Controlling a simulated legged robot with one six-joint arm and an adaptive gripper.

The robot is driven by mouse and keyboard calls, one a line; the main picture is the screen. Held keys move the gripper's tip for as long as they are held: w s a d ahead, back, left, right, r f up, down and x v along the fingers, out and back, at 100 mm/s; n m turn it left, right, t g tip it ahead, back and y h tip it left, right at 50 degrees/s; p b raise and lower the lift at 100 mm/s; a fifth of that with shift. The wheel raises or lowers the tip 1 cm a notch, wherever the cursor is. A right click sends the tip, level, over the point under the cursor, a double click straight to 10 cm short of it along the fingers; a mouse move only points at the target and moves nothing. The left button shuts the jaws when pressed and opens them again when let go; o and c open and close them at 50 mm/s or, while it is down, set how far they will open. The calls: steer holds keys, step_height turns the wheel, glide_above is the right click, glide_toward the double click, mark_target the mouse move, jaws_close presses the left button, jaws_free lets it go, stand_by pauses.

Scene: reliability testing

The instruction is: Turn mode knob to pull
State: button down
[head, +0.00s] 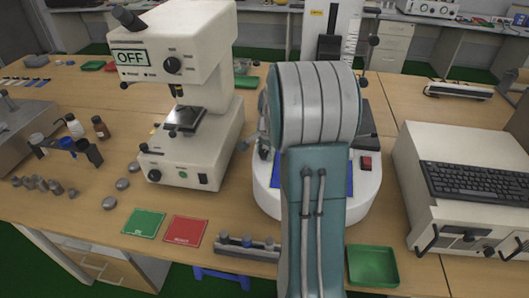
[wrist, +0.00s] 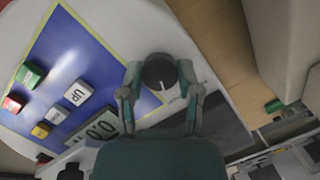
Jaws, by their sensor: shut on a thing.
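The mode knob (wrist: 160,72) is a round black knob beside the blue control panel (wrist: 112,75) in the wrist view. A small white mark shows on the knob's lower part; no mode labels can be read. My gripper (wrist: 161,80) has one finger on each side of the knob and is shut on it. In the head view my arm hides the gripper and the knob.
The panel carries a white UP button (wrist: 78,92), a green button (wrist: 30,73), a red button (wrist: 13,102), a yellow button (wrist: 41,130) and a display (wrist: 101,126).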

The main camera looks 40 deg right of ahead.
mark_target(260, 154)
steer(key=n+g, duration=0.1)
steer(key=n, duration=0.4)
steer(key=shift+w+a+n, duration=0.1)
steer(key=shift+n, duration=0.3)
steer(key=n+g+h, duration=0.1)
steer(key=n, duration=0.3)
steer(key=shift+n, duration=0.4)
steer(key=shift+c, duration=1.5)
jaws_free()
step_height(260, 154, up, 12)
steer(key=a, duration=0.1)
steer(key=shift+w+a, duration=0.15)
